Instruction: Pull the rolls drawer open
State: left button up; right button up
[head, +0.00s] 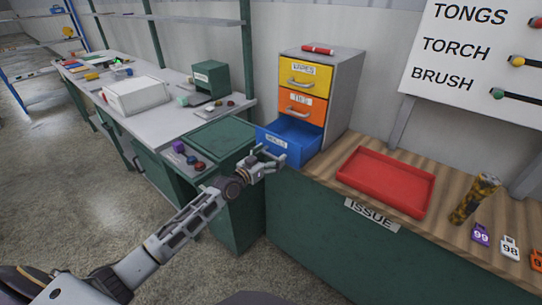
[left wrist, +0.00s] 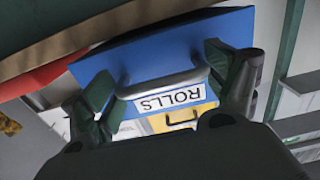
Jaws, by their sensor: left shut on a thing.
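The blue rolls drawer (head: 297,134) is the lowest of three in a grey cabinet (head: 346,90), below a yellow and an orange drawer. It stands pulled out, with its inside showing from above. My left gripper (head: 270,160) is at its front, shut on the drawer's handle. In the left wrist view the blue front (left wrist: 150,50) carries an upside-down ROLLS label (left wrist: 168,100). The grey bar handle (left wrist: 160,84) runs between the two fingers of my left gripper (left wrist: 160,95). In the head view the fingers partly hide the handle. My right gripper is not in view.
A red tray (head: 388,182) lies on the wooden counter right of the cabinet, with a patterned cylinder (head: 474,199) and numbered tags farther right. A red object (head: 318,49) lies on the cabinet. A green cabinet and a grey bench (head: 160,118) stand to the left.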

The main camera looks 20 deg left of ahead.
pick_arm(q)
jog(key=o, duration=1.3)
jog(key=shift+a+f, duration=0.1)
jog(key=shift+c, duration=0.2)
jog(key=v, duration=1.2)
